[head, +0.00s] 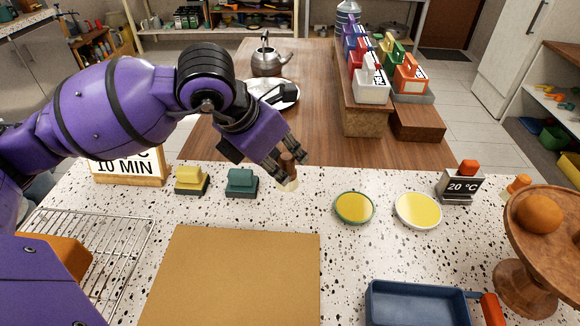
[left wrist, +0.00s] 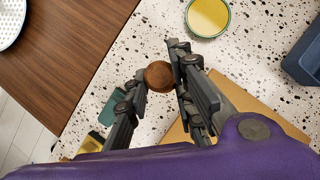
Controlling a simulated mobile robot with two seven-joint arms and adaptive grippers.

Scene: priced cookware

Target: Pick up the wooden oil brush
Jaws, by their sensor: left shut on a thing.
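The wooden oil brush (head: 289,172) has a brown handle and a pale lower end. It is upright near the far edge of the speckled counter. My left gripper (head: 284,162) is shut on its handle from above. In the left wrist view the round brown handle top (left wrist: 159,76) sits between the two fingers of my left gripper (left wrist: 158,82). I cannot tell whether the brush's lower end touches the counter. My right gripper is in neither view.
A green stamp-like block (head: 241,183) and a yellow one (head: 191,180) stand left of the brush. Two yellow-filled dishes (head: 354,207) (head: 418,210) are to its right. A brown board (head: 235,275) lies in front. A blue tray (head: 415,305) and wooden stand (head: 545,245) are at right.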

